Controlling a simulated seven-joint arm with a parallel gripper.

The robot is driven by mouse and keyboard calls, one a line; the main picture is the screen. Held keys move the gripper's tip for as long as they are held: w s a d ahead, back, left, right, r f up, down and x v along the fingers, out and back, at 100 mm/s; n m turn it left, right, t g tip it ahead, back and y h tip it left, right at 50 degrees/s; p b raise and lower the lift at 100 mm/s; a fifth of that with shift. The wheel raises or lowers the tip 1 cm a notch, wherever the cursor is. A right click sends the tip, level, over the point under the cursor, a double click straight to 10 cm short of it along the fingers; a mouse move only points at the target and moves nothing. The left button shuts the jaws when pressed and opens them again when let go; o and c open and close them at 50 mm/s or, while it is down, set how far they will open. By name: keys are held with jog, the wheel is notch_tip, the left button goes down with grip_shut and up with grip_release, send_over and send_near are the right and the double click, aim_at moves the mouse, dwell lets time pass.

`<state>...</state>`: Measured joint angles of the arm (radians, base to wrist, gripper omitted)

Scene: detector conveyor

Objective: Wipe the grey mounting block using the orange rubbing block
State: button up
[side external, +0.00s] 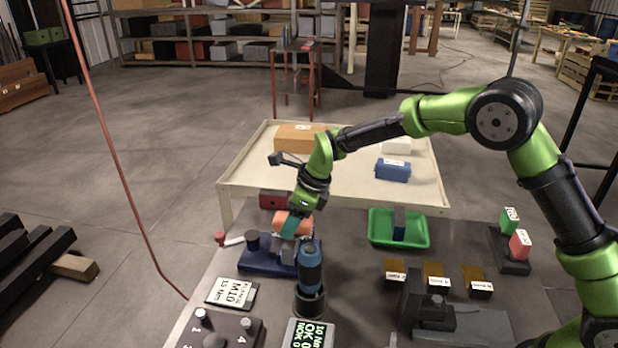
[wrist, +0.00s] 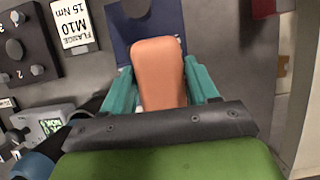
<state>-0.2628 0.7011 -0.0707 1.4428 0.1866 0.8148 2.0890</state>
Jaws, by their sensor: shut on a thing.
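The orange rubbing block (side external: 281,215) is between the teal fingers of my gripper (side external: 293,226). In the wrist view, the rubbing block (wrist: 159,70) fills the space between the fingertips (wrist: 160,85), and my gripper is shut on it. In the side view, the grey mounting block (side external: 288,249) is partly visible just below my gripper, on a dark blue base (side external: 255,265). The rubbing block is above or against the mounting block; I cannot tell if they touch. The wrist view shows the blue base (wrist: 118,45), but the rubbing block hides the mounting block.
A blue-and-black tool (side external: 310,278) stands upright close to my gripper. A green tray (side external: 375,240) is to the right. A red box (side external: 272,200) is behind. An M10 label plate (side external: 231,292) lies at front left.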

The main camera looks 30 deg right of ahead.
jog(key=shift+w+d, duration=0.6)
jog(key=shift+s+a, duration=2.4)
jog(key=shift+a, duration=0.05)
jog(key=shift+s+r, duration=0.1)
notch_tip(320, 180, up, 8)
